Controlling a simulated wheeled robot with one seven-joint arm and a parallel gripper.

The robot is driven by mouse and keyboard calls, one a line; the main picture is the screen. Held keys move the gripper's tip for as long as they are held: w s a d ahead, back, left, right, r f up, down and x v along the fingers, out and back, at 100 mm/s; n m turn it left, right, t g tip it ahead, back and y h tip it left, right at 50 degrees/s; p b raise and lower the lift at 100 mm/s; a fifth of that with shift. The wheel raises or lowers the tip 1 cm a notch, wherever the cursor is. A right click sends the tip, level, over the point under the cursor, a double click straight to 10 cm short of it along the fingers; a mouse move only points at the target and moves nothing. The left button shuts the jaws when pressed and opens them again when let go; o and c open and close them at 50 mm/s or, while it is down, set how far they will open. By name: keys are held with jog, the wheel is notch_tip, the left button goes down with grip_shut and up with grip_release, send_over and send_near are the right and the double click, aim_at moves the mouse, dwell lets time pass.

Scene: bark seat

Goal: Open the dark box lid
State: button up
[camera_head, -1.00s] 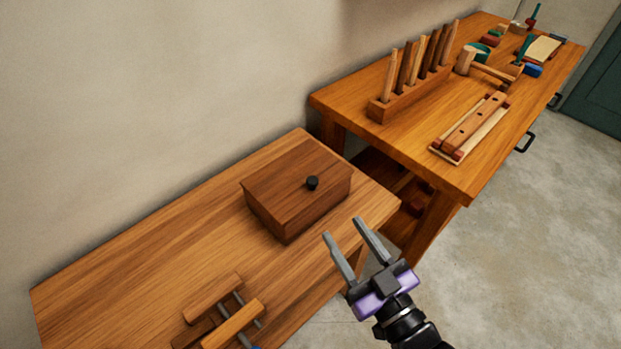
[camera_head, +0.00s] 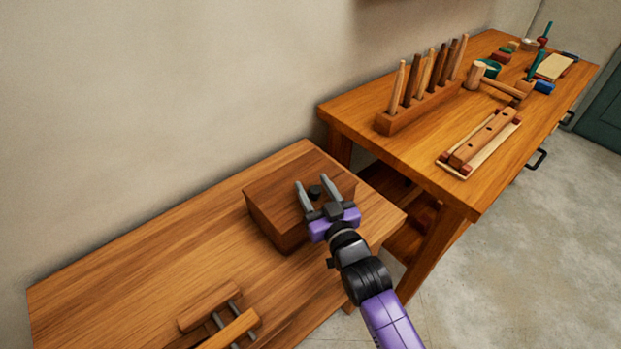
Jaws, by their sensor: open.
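The dark brown wooden box (camera_head: 273,222) stands on the nearer, lower table, towards its right end. Its lid (camera_head: 280,186) is down. A small round black knob (camera_head: 315,192) sits on the lid. My gripper (camera_head: 314,182) is open over the lid, with one finger to the left of the knob and one to the right in the picture. I cannot tell whether the fingers touch the lid or knob. The gripper and wrist hide the box's right front part.
The low table (camera_head: 150,265) is bare left of the box. A wooden clamp-like tool (camera_head: 225,322) lies at its front edge. The higher workbench (camera_head: 410,150) behind right holds a rack of tools (camera_head: 420,108), a mallet (camera_head: 495,82) and a wooden vise-like piece (camera_head: 482,140).

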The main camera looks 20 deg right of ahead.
jog(key=shift+w, duration=1.3)
grip_shut()
dwell(0.5)
